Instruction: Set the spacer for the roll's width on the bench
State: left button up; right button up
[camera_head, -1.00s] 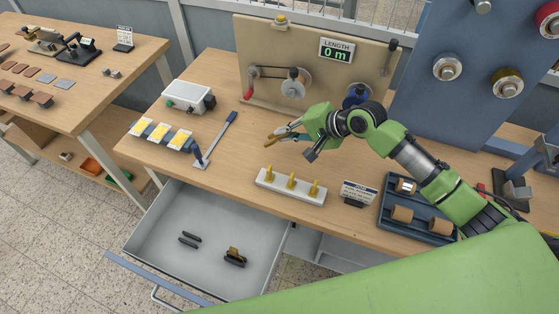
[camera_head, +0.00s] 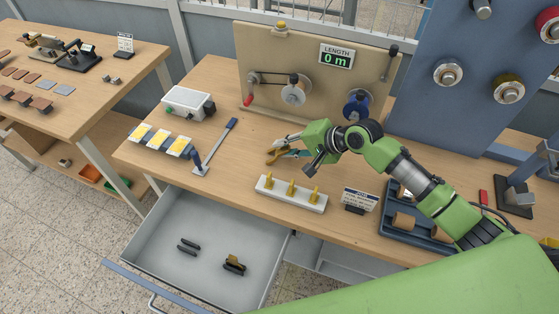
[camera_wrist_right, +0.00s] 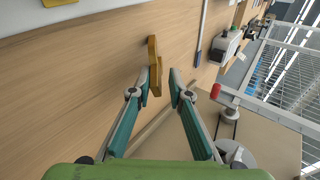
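A brass-yellow spacer (camera_head: 276,157) is at my right gripper (camera_head: 288,148), over the middle of the bench (camera_head: 240,165). In the right wrist view the spacer (camera_wrist_right: 154,66) is a narrow stepped piece. Its near end is between the teal fingertips of my right gripper (camera_wrist_right: 160,88), closer to the left finger. The fingers stand apart with a gap on the right side, so the gripper looks open. I cannot tell whether the spacer touches the bench. Another brass piece (camera_head: 234,260) sits in a dark holder in the open drawer (camera_head: 150,240). My left gripper is out of view.
A white block with yellow pegs (camera_head: 291,194) stands in front of the gripper. Behind is a tan panel (camera_head: 262,60) with a crank and a length display reading 0 m. A blue tray (camera_head: 388,225) holds rolls at right. A blue-handled lever (camera_head: 215,147) stands at left.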

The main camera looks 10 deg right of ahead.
jog(key=p+v, duration=0.6)
jog(key=v, duration=0.1)
jog(key=shift+r, duration=0.15)
jog(key=shift+s+d+r+p, duration=0.2)
jog(key=shift+s+d+p, duration=0.05)
jog(key=shift+p, duration=0.15)
jog(key=shift+r, duration=0.1)
notch_tip(320, 180, up, 8)
jog(key=s+d+p, duration=0.1)
jog(key=p, duration=0.1)
jog(key=shift+s+d+p, duration=0.3)
jog(key=shift+d+p, duration=0.05)
jog(key=shift+p, duration=0.05)
